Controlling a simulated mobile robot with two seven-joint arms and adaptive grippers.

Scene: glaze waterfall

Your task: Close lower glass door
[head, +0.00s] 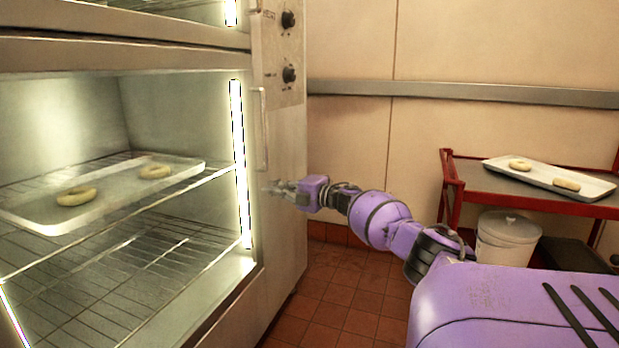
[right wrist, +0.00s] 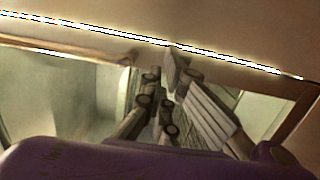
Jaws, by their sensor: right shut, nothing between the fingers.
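The lower oven compartment (head: 185,95) is lit inside. A vertical handle (head: 264,130) stands on the front to its right, beside the light strip. I cannot clearly make out the lower door's glass or its exact position. My right gripper (head: 272,188) is shut and empty, just right of the light strip and a little below the handle. Whether it touches the door or front panel is unclear. In the right wrist view its fingers (right wrist: 170,95) are close together under a bright strip. My left gripper is not in view.
A tray (head: 30,222) with two ring-shaped pastries sits on a wire rack inside. Knobs (head: 289,74) are on the panel above. A red cart (head: 455,170) holding another tray (head: 545,177) stands at the right, with a white bucket (head: 507,240) below. Tiled floor (head: 340,290) lies between.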

